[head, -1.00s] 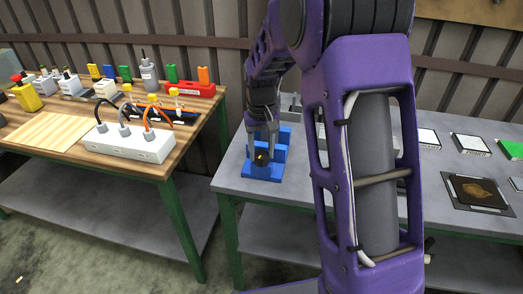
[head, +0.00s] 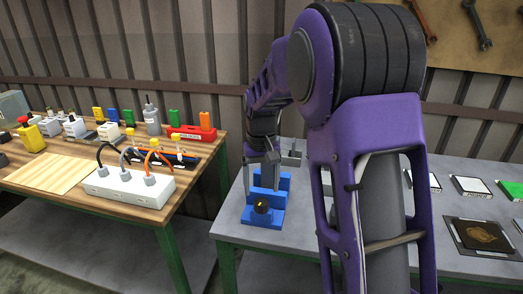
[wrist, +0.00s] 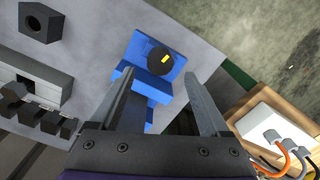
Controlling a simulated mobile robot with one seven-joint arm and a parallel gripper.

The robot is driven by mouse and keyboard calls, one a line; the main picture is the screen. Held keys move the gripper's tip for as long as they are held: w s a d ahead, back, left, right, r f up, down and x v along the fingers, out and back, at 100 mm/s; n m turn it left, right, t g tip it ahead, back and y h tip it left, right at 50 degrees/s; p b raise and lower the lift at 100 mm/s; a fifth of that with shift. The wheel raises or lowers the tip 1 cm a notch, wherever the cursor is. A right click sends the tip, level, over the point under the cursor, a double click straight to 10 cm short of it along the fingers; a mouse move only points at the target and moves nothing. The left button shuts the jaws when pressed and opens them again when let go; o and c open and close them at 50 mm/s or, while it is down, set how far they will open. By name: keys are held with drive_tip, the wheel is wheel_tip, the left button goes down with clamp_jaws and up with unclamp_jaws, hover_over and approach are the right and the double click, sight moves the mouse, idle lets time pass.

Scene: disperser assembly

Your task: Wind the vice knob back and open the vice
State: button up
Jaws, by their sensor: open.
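The blue vice (head: 248,216) sits near the front left corner of the grey table. Its round dark knob (head: 261,205) with a yellow mark faces the front; it also shows in the wrist view (wrist: 162,62). My gripper (head: 262,162) is above and behind the knob, over the vice's rear part. In the wrist view my gripper (wrist: 158,74) has its two fingers spread wide with nothing held. The knob lies beyond the fingertips, apart from them. The vice's near part (wrist: 150,86) lies partly hidden behind the left finger. I cannot tell how wide the vice jaws stand.
A wooden table (head: 190,185) on the left carries a white socket strip (head: 130,185) with cables and several small parts. Grey blocks (wrist: 40,75) stand beside the vice. Flat panels (head: 470,186) lie on the grey table at right. Tools hang on the wall board.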

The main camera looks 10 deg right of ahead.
sight(262, 201)
wheel_tip(262, 201, up, 13)
drive_tip(key=p, duration=0.1)
drive_tip(key=shift+f, duration=0.15)
